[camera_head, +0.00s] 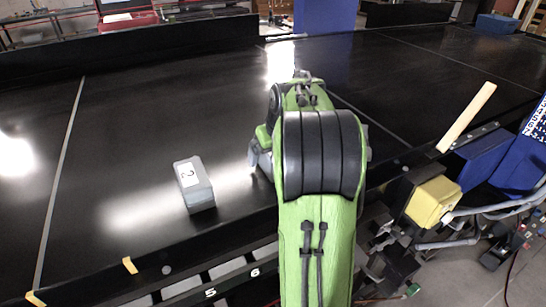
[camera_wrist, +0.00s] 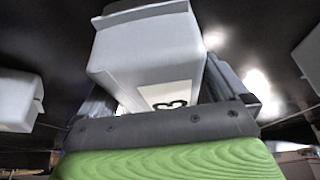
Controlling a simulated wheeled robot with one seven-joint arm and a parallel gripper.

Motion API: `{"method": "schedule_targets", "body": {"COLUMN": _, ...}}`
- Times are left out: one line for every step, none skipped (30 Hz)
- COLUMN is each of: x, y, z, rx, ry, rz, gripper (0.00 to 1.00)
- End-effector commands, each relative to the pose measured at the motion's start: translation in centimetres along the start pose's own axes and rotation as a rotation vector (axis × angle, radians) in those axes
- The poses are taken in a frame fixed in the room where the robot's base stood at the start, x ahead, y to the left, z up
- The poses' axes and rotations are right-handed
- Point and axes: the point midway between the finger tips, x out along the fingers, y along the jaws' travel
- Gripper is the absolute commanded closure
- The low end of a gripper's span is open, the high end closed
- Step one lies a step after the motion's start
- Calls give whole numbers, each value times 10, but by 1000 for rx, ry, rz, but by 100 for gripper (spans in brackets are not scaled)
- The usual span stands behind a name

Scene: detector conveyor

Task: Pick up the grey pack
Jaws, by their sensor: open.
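A grey box-shaped pack (camera_head: 197,190) with a white numbered label lies on the black conveyor, left of my arm in the head view. In the wrist view, a light grey pack (camera_wrist: 145,42) with a wider rim and a label with a dark "3" sits between the two fingers of my gripper (camera_wrist: 158,88). The fingers stand apart, one at each side of it; I cannot tell whether they touch it. In the head view my green arm hides most of the gripper and whatever lies beneath it.
In the wrist view a second grey pack (camera_wrist: 18,98) shows at the left edge and another (camera_wrist: 309,60) at the right edge. A yellow block (camera_head: 432,202) and blue parts (camera_head: 478,165) stand beside the conveyor (camera_head: 130,130) at right. The belt left of my arm is mostly clear.

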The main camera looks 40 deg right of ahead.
Motion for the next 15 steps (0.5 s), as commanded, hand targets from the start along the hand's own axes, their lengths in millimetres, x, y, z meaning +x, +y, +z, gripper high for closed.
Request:
{"method": "schedule_targets", "body": {"x": 2, "y": 0, "z": 1, "rx": 0, "ry": 0, "rz": 0, "gripper": 0}}
{"method": "schedule_targets", "body": {"x": 2, "y": 0, "z": 1, "rx": 0, "ry": 0, "rz": 0, "gripper": 0}}
{"method": "schedule_targets", "body": {"x": 3, "y": 0, "z": 1, "rx": 0, "ry": -1, "rz": 0, "gripper": 0}}
{"method": "schedule_targets", "body": {"x": 3, "y": 0, "z": 1, "rx": 0, "ry": -1, "rz": 0, "gripper": 0}}
{"method": "schedule_targets", "body": {"x": 3, "y": 0, "z": 2, "rx": 0, "ry": -1, "rz": 0, "gripper": 0}}
{"method": "schedule_targets", "body": {"x": 4, "y": 0, "z": 2, "rx": 0, "ry": -1, "rz": 0, "gripper": 0}}
{"method": "schedule_targets", "body": {"x": 4, "y": 0, "z": 2, "rx": 0, "ry": -1, "rz": 0, "gripper": 0}}
{"method": "schedule_targets", "body": {"x": 4, "y": 0, "z": 2, "rx": 0, "ry": -1, "rz": 0, "gripper": 0}}
{"method": "schedule_targets", "body": {"x": 4, "y": 0, "z": 2, "rx": 0, "ry": -1, "rz": 0, "gripper": 0}}
{"method": "schedule_targets", "body": {"x": 4, "y": 0, "z": 2, "rx": 0, "ry": -1, "rz": 0, "gripper": 0}}
{"method": "schedule_targets", "body": {"x": 4, "y": 0, "z": 2, "rx": 0, "ry": -1, "rz": 0, "gripper": 0}}
{"method": "schedule_targets", "body": {"x": 4, "y": 0, "z": 2, "rx": 0, "ry": -1, "rz": 0, "gripper": 0}}
{"method": "schedule_targets", "body": {"x": 4, "y": 0, "z": 2, "rx": 0, "ry": -1, "rz": 0, "gripper": 0}}
{"method": "schedule_targets", "body": {"x": 4, "y": 0, "z": 2, "rx": 0, "ry": -1, "rz": 0, "gripper": 5}}
{"method": "schedule_targets", "body": {"x": 4, "y": 0, "z": 2, "rx": 0, "ry": -1, "rz": 0, "gripper": 11}}
